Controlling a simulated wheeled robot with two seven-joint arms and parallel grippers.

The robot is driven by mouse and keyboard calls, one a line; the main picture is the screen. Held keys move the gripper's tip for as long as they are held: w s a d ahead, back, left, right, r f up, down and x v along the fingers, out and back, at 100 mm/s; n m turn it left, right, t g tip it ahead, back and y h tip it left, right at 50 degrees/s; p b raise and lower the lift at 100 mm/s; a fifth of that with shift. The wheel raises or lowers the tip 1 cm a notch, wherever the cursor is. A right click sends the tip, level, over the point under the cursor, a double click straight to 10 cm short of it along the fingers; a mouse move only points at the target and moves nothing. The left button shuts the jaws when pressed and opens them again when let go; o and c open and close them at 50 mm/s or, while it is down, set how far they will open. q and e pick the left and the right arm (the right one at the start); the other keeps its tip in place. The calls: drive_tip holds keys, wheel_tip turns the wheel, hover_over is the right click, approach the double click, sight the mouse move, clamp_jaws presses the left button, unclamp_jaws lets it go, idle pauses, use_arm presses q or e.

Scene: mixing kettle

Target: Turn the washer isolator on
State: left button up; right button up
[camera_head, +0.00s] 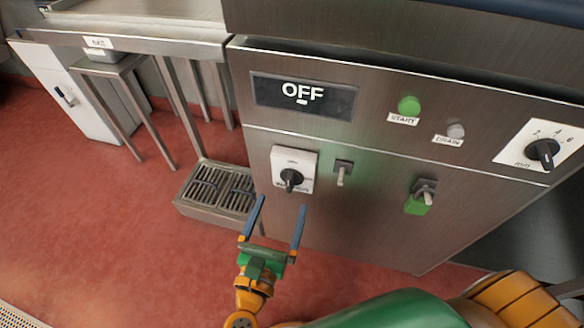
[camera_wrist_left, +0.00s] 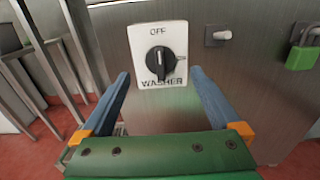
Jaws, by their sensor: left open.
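The washer isolator (camera_head: 293,170) is a white plate with a black rotary knob on the steel machine front. In the left wrist view the isolator (camera_wrist_left: 158,58) is marked OFF at the top and WASHER at the bottom. Its knob pointer stands roughly upright, towards OFF. My left gripper (camera_head: 278,210) is open, with its two blue fingers apart and nothing between them. It is just below and in front of the isolator, apart from the knob. In the left wrist view the fingers (camera_wrist_left: 160,85) flank the plate. My right gripper is not in view.
A dark display (camera_head: 304,95) above reads OFF. A green START button (camera_head: 409,104), a DRAIN button (camera_head: 456,130), a minutes dial (camera_head: 544,150), a small lever (camera_head: 342,172) and a green padlock (camera_head: 417,205) are to the right.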

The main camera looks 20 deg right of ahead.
sight(291, 188)
use_arm(q)
drive_tip(key=shift+x, duration=2.5)
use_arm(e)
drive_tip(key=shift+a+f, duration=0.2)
use_arm(q)
drive_tip(key=shift+c, duration=0.2)
clamp_jaws()
drive_tip(key=shift+m, duration=0.7)
drive_tip(key=m+p, duration=0.1)
drive_tip(key=m, duration=0.5)
drive_tip(key=m+p, duration=0.1)
drive_tip(key=m, duration=0.5)
drive_tip(key=shift+s+d+r+p, duration=0.15)
drive_tip(key=shift+d+p, duration=0.05)
drive_tip(key=shift+p, duration=0.15)
drive_tip(key=m, duration=0.4)
drive_tip(key=shift+f, duration=0.25)
drive_tip(key=c, duration=1)
unclamp_jaws()
drive_tip(key=shift+f, duration=0.2)
drive_tip(key=o, duration=0.3)
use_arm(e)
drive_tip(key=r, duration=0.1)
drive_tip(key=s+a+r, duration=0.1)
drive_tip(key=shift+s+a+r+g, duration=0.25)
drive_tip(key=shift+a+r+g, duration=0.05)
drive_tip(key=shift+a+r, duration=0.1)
